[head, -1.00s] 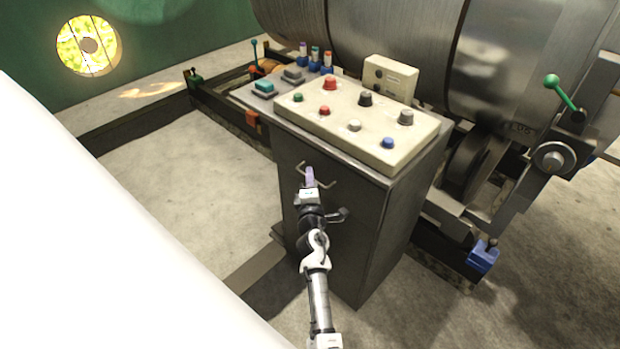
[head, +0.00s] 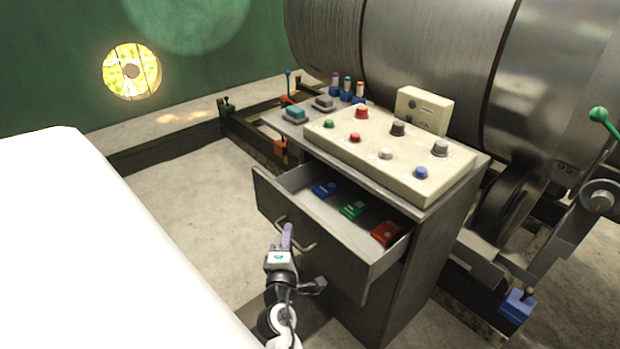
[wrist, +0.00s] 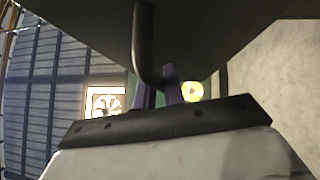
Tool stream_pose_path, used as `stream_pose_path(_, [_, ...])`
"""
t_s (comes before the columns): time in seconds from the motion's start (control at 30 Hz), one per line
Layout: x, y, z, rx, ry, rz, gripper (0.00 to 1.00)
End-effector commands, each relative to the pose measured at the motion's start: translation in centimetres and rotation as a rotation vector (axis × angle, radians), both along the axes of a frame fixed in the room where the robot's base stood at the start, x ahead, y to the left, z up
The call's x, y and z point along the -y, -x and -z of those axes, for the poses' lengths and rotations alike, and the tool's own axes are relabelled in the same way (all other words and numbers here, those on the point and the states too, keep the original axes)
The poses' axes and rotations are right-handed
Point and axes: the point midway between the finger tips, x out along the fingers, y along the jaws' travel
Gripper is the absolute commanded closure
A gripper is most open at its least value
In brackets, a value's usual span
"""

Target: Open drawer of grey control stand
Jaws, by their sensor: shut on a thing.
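The grey control stand (head: 430,265) stands in the middle of the head view. Its drawer (head: 372,268) is pulled well out toward the lower left. Inside the drawer lie a blue item (head: 325,188), a green item (head: 354,209) and a red item (head: 386,232). My gripper (head: 287,236) is at the drawer front, shut on the bar handle (head: 308,245). In the wrist view the handle (wrist: 146,45) runs down to the purple fingers (wrist: 160,92). The exact contact at the fingertips is partly hidden.
A cream button panel (head: 390,150) tops the stand, with small boxes (head: 295,114) beside it. A large metal drum (head: 440,70) is behind. A blue block (head: 516,306) with a lever is at lower right. Bare floor (head: 190,190) lies to the left.

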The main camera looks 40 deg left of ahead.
Motion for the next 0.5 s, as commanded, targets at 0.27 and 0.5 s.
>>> stream_pose_path(0.27, [-0.4,5.0,0.3,-0.001,-0.001,-0.001,1.0])
stream_pose_path(0.5, [-0.5,6.9,0.1,-0.001,0.002,0.001,1.0])
